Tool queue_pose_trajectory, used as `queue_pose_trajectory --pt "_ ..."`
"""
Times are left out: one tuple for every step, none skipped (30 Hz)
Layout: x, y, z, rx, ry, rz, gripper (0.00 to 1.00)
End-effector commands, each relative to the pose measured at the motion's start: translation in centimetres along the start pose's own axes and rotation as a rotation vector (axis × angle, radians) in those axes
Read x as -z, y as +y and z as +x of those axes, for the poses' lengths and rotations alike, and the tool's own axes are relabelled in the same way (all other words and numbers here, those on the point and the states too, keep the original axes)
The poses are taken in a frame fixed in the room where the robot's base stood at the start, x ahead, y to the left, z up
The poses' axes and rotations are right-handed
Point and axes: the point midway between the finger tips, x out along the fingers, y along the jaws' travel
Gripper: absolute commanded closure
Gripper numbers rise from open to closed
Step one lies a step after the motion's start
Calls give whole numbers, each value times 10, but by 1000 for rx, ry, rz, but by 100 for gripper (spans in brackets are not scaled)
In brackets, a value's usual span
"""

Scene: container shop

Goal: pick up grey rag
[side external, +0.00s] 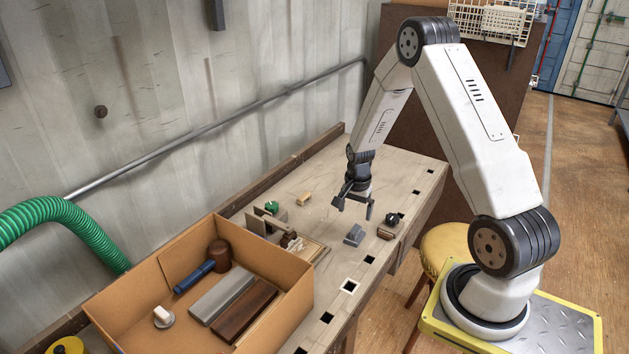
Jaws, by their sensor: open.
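A small grey folded item, which looks like the grey rag (354,236), lies on the workbench (325,226) near its front edge. My gripper (354,210) is above the bench, pointing down, with its two fingers spread and nothing between them. In the picture it sits just above the grey item, and a gap of bare bench shows between them. I cannot tell exactly how high it is or whether it is straight over the item.
A dark-knobbed wooden tool (387,232) lies just right of the rag. A small wooden block (304,198) and a green-topped item (271,207) lie to the left. Bench beyond my gripper is clear.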

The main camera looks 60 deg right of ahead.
Motion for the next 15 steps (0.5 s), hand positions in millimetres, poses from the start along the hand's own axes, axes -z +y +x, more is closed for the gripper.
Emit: queue_pose_trajectory --pt "4 2 4 -4 -3 22 0" --pt "6 3 5 -4 -4 32 0" --pt "7 3 6 -5 -4 42 0" --pt "8 3 7 -6 -5 46 0" --pt "8 4 7 -6 -5 49 0" --pt "8 4 7 -6 -5 50 0" --pt "8 4 7 -6 -5 50 0" --pt "8 4 8 -6 -5 50 0" --pt "8 4 8 -6 -5 49 0" --pt "8 4 9 -6 -5 49 0" --pt "8 4 10 -7 -5 48 0" --pt "8 4 12 -7 -6 48 0" --pt "8 4 14 -7 -6 47 0" --pt "8 4 16 -7 -6 47 0" --pt "8 4 20 -8 -7 47 0"
